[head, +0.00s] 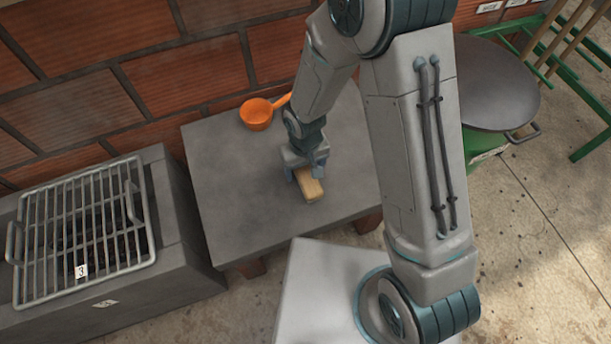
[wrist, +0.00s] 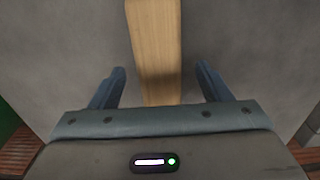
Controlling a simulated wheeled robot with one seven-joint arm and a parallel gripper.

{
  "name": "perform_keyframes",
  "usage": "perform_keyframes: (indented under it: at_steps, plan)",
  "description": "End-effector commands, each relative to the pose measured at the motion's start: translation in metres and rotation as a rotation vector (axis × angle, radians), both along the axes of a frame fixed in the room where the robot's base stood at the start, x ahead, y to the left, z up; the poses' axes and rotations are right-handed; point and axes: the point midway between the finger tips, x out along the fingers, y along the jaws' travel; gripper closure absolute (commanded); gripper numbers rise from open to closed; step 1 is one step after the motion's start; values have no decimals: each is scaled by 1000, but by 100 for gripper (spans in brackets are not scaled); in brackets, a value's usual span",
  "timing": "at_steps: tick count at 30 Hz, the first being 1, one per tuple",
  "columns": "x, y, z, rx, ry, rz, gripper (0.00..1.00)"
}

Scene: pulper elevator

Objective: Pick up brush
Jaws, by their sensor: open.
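The brush shows as a light wooden block (head: 309,186) on the grey table, under my gripper in the head view. In the wrist view its wooden body (wrist: 155,50) runs from the top edge down between my fingers. No bristles show. My gripper (wrist: 160,80) is open, with one blue finger on each side of the wood and a gap on both sides. In the head view my gripper (head: 306,172) points down over the brush and hides its far end. I cannot tell the exact height of the fingers over the table.
An orange ladle (head: 256,115) lies at the back of the grey table (head: 235,200), near the brick wall (head: 190,75). A grill with a metal grate (head: 85,230) stands at left. A green barrel with a dark lid (head: 495,85) stands at right. The table's front left is clear.

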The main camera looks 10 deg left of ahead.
Motion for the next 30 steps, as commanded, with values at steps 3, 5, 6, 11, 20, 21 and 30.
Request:
perform_keyframes:
  at_steps: [3,5,6,11,20,21,30]
  plan:
    - [0,-1,-22,-2,2,0,29]
    - [1,-1,-27,-1,0,0,29]
    - [1,-1,-28,-1,0,0,29]
    - [1,-1,-27,-1,-1,0,29]
    - [1,-1,-27,-1,-1,0,84]
    - [1,-1,-27,-1,-1,0,84]
    - [1,-1,-19,1,-2,0,84]
